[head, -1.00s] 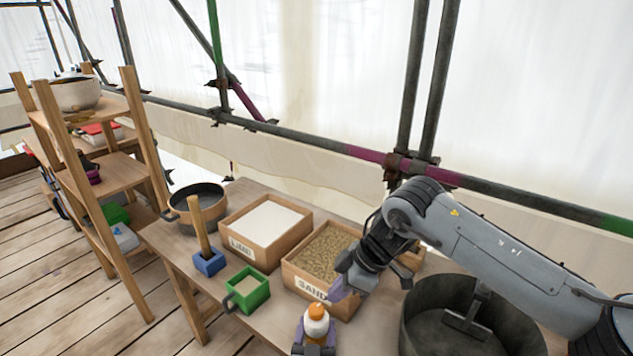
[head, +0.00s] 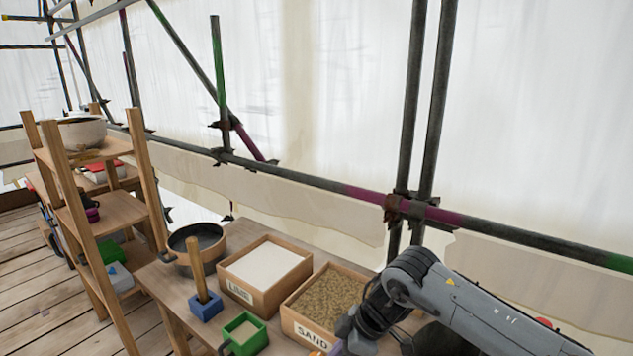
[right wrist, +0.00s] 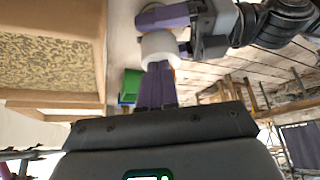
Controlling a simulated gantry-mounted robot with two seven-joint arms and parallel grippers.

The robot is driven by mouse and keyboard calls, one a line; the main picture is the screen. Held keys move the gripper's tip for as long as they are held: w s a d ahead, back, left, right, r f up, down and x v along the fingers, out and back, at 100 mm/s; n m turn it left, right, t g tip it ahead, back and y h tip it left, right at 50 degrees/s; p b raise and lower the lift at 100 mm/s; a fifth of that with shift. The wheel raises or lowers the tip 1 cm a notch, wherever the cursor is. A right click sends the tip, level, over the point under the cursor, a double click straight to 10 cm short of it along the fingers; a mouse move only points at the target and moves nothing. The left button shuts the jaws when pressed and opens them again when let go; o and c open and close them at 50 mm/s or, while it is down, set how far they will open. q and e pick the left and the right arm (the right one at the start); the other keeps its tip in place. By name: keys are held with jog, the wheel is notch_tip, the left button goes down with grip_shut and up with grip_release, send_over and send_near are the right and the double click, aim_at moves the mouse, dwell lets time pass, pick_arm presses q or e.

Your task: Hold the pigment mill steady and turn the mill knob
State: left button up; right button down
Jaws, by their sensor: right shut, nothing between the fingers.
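The pigment mill (right wrist: 160,47) shows in the right wrist view as a white band with orange edges beside it; the head view cuts it off. My left gripper (right wrist: 166,17) comes in from the right there. A purple finger lies along the mill and the gripper appears shut on it; the other finger is hidden. In the head view my right gripper is mostly cut off at the bottom edge.
A sand box (head: 316,339) and a lime box (head: 251,296) stand on the bench. A green box (head: 261,341), a blue block with a wooden handle (head: 206,307) and a dark pot (head: 181,262) are to their left. A shelf (head: 108,210) stands farther left.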

jog(key=shift+a, duration=0.3)
dwell(0.5)
pick_arm(q)
jog(key=shift+d, duration=0.15)
pick_arm(e)
jog(key=shift+w+f, duration=0.1)
jog(key=shift+w, duration=0.05)
dwell(0.8)
jog(key=shift+d, duration=0.35)
pick_arm(q)
jog(key=shift+s, duration=0.1)
pick_arm(e)
notch_tip(320, 180, up, 6)
dwell(0.5)
jog(key=shift+d, duration=0.1)
pick_arm(q)
jog(key=o, duration=1.2)
jog(key=shift+a, duration=0.2)
